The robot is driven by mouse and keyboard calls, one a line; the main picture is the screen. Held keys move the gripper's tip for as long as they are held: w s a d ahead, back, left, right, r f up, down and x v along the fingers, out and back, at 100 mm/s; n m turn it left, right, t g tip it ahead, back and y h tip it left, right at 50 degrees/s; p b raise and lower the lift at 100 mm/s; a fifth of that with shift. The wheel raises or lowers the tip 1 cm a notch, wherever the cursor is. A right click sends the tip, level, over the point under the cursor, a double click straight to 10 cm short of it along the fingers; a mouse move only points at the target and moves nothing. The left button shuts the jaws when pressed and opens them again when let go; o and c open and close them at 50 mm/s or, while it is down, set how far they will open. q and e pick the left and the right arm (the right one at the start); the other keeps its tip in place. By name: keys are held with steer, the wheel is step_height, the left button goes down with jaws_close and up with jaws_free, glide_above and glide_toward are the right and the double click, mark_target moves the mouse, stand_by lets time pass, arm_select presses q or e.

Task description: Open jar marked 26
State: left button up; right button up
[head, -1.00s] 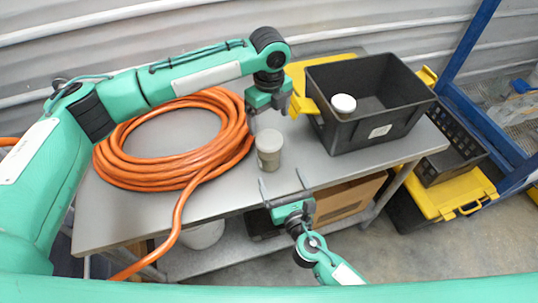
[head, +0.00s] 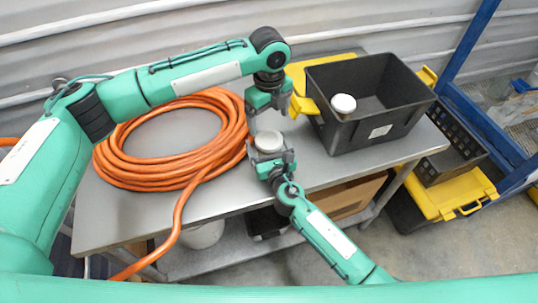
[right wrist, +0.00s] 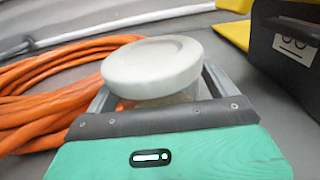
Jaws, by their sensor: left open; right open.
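A small jar with a pale round lid (head: 268,139) stands on the grey table; its lid also shows large in the right wrist view (right wrist: 152,66). No number on it is readable. My right gripper (head: 269,151) is open at the jar, with a finger on each side below the lid; I cannot tell whether they touch it. Its body hides most of the jar in the head view. My left gripper (head: 268,116) is open and empty, pointing down just behind the jar.
A coiled orange hose (head: 165,180) lies left of the jar. A yellow lid-like piece (head: 308,80) lies behind. The table's front edge (head: 225,210) is close.

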mark_target(269, 138)
steer(key=shift+c, duration=0.2)
jaws_close()
arm_select(q)
steer(key=m, duration=0.6)
steer(key=shift+r+m, duration=0.1)
steer(key=shift+m, duration=0.2)
steer(key=m, duration=0.6)
steer(key=shift+r+m, duration=0.15)
steer(key=shift+m, duration=0.15)
steer(key=shift+f, duration=4)
